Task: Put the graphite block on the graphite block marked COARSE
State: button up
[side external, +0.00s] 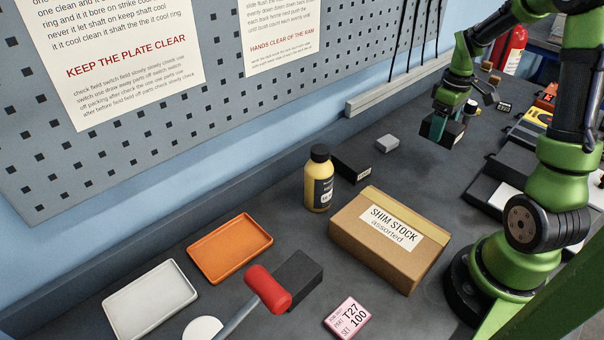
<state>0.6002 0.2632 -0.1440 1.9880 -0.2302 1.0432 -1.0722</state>
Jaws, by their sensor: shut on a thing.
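My gripper (440,128) is at the upper right, pointing down above the bench. It is shut on a dark block (452,131), which seems to be the graphite block; my fingers cover part of it. A black block with a small white label (350,167) lies behind the cardboard box, left of my gripper. Another dark block with a pale label (470,106) is just behind my gripper, and a small labelled dark piece (504,107) lies right of that. The labels are too small to read, so I cannot tell which is marked COARSE.
A SHIM STOCK box (388,245) and a yellow bottle (319,180) stand mid-bench. A small grey block (388,143) lies left of my gripper. An orange tray (230,249), white tray (150,300), red-headed mallet (267,289), plain dark block (298,276) and pink tag (347,318) are in front.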

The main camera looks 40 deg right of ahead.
jog(key=a+n, duration=0.3)
jog(key=a, duration=0.4)
jog(key=w+a+r+n, duration=0.1)
jog(key=a+n, duration=0.3)
jog(key=a, duration=0.4)
jog(key=w+a+n, duration=0.1)
jog(key=a+n, duration=0.2)
jog(key=a, duration=0.5)
jog(key=shift+a+r, duration=0.15)
jog(key=shift+a, duration=0.05)
jog(key=s+a+n, duration=0.2)
jog(key=a, duration=0.1)
jog(key=s+a+n, duration=0.2)
jog(key=a, duration=0.1)
jog(key=s+a+n, duration=0.2)
jog(key=a, duration=0.2)
jog(key=shift+s+a+n, duration=0.1)
jog(key=shift+s+n, duration=0.1)
jog(key=shift+n, duration=0.1)
jog(key=s+a+f+n, duration=0.1)
jog(key=s+a+n, duration=0.45)
jog(key=s, duration=0.25)
send_over(294, 274)
jog(key=shift+f, duration=2.55)
jog(key=shift+f, duration=0.1)
